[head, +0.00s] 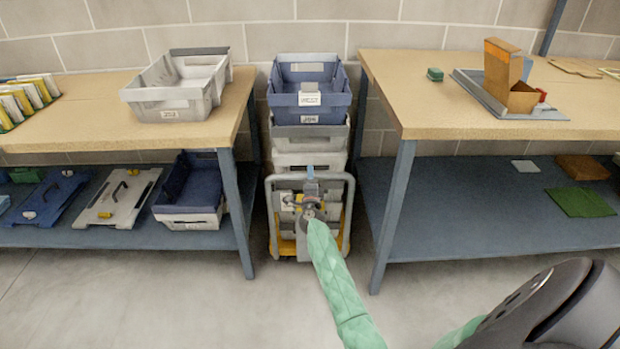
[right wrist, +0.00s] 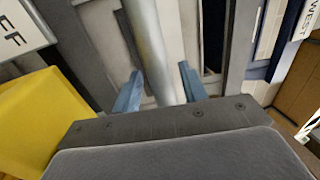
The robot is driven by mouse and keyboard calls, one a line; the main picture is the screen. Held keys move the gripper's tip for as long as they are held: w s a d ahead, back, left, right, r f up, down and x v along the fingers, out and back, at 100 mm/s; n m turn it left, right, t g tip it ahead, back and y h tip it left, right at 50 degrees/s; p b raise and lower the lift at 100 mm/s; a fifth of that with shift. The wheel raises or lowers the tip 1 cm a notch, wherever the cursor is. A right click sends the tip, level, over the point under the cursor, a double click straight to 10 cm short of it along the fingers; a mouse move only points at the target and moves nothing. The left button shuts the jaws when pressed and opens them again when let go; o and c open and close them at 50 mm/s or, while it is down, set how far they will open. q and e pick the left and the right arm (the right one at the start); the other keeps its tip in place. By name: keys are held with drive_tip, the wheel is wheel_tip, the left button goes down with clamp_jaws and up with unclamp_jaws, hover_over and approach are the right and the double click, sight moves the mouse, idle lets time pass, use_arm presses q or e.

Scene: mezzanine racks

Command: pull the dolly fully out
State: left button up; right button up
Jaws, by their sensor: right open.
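The dolly (head: 271,222) stands in the gap between two benches. It has a pale grey tube handle frame and yellow parts low down. A stack of crates rides on it, with blue crates (head: 309,112) on top and grey ones below. My right gripper (head: 310,178) is in front of the handle frame, near its top bar. In the right wrist view its two blue fingers (right wrist: 160,78) are apart, with a pale round bar (right wrist: 148,40) of the dolly between them. I cannot tell whether they touch it. My left gripper is not in view.
The left bench (head: 70,135) and right bench (head: 430,120) flank the dolly closely, with legs (head: 236,210) on either side. A grey crate (head: 175,95) is on the left bench. A brick wall is behind. The floor (head: 190,300) in front is clear.

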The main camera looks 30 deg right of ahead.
drive_tip(key=shift+w, duration=0.1)
clamp_jaws()
